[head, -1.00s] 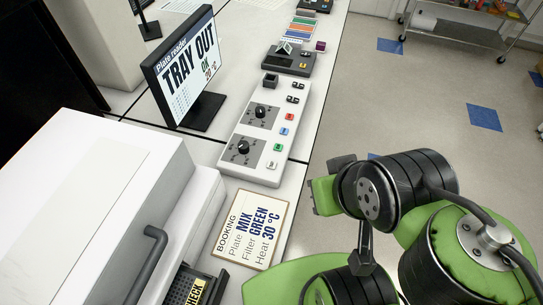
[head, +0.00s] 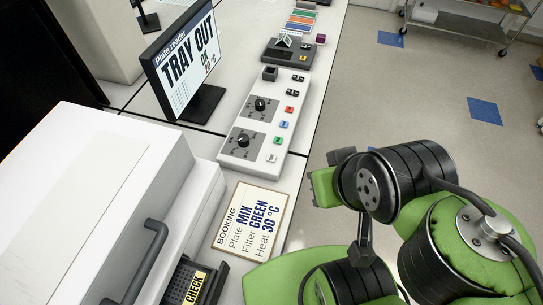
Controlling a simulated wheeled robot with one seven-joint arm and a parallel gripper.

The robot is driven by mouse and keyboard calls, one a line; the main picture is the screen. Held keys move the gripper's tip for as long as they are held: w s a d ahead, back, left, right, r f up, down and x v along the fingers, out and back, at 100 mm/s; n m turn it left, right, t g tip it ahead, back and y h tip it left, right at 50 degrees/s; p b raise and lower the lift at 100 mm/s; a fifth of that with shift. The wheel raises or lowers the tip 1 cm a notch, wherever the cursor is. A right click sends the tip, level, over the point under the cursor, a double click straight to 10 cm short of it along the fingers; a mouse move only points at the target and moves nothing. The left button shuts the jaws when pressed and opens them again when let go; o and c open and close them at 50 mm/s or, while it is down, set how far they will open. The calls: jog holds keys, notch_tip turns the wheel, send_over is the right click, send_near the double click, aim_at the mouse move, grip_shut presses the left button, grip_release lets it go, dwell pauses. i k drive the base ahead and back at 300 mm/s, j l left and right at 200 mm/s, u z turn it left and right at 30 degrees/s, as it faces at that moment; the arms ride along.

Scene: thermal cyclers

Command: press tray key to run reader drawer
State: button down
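The grey control panel (head: 241,149) lies on the bench with two black dials. It has a column of small keys: red (head: 289,109), blue (head: 283,124), green (head: 277,141) and white (head: 271,158). Their labels are too small to read, so I cannot tell which is the tray key. The plate reader screen (head: 183,62) reads "TRAY OUT". The white reader (head: 75,195) fills the lower left. At its front, a dark drawer (head: 181,271) bears a yellow "CHECK" label and is cut by the bottom edge. My arm is at right; its gripper does not show.
A dark device (head: 288,54) stands beyond the panel. A black handle (head: 143,265) sticks up from the reader. Open floor lies right of the bench, with a cart (head: 470,18) far back.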

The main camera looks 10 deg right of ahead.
aim_at(272, 158)
jog(key=k+u, duration=0.15)
jog(key=u, duration=0.15)
jog(key=l+u, duration=0.15)
jog(key=u, duration=0.3)
jog(key=l+u, duration=0.15)
jog(key=u, duration=0.3)
jog(key=l+u, duration=0.15)
jog(key=u, duration=0.3)
jog(key=k+l+u, duration=0.1)
jog(key=u, duration=0.35)
jog(key=l+u, duration=0.2)
jog(key=u, duration=0.25)
jog(key=k+l+u, duration=0.1)
jog(key=u, duration=0.4)
jog(key=k+l+u, duration=0.15)
jog(key=u, duration=0.3)
jog(key=k+l+u, duration=0.15)
jog(key=u, duration=0.35)
